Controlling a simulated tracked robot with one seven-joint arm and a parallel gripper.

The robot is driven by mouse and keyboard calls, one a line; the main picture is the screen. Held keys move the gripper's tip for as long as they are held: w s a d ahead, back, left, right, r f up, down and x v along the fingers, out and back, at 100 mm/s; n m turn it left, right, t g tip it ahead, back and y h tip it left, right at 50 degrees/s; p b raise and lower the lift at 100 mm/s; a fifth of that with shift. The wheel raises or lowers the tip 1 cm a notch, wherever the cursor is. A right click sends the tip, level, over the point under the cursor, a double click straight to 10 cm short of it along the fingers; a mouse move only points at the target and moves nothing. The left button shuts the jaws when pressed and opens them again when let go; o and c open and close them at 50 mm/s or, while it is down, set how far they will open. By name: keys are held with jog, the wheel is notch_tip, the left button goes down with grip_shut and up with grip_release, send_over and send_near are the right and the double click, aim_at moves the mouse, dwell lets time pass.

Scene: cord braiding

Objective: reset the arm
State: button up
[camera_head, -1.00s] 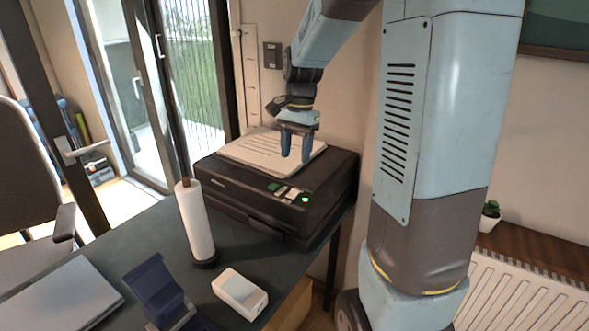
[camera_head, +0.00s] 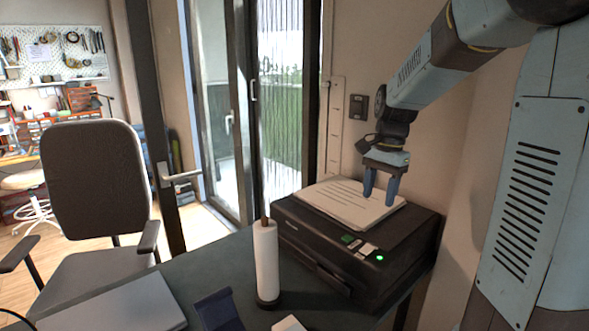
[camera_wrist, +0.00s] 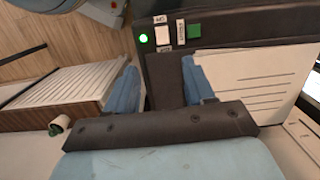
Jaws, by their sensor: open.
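My gripper (camera_head: 381,187) hangs from my bent arm over the black printer (camera_head: 340,262), its two blue fingers apart and pointing down. Nothing is between the fingers. In the wrist view my gripper (camera_wrist: 160,85) also shows open, with the printer's button panel (camera_wrist: 176,32) just past the fingertips. A green light is lit on the printer's front corner.
On the dark desk stand a white roll on a holder (camera_head: 266,262) and a dark blue stand (camera_head: 218,311), with a closed grey laptop (camera_head: 118,308) at left. An office chair (camera_head: 98,190) is beyond. A radiator (camera_wrist: 68,95) and small plant (camera_wrist: 60,124) show in the wrist view.

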jog(key=s+a+r+n+t, duration=0.1)
jog(key=s+n+t, duration=0.1)
jog(key=s, duration=0.4)
jog(key=s+r+n+t, duration=0.2)
jog(key=s+n, duration=0.3)
jog(key=s, duration=0.2)
jog(key=s+a+r+n+t+h, duration=0.1)
jog(key=s+r+n+t, duration=0.1)
jog(key=s, duration=0.5)
jog(key=shift+a+r+n, duration=0.15)
jog(key=shift+a+n, duration=0.15)
jog(key=shift+n, duration=0.4)
jog(key=shift+c, duration=0.4)
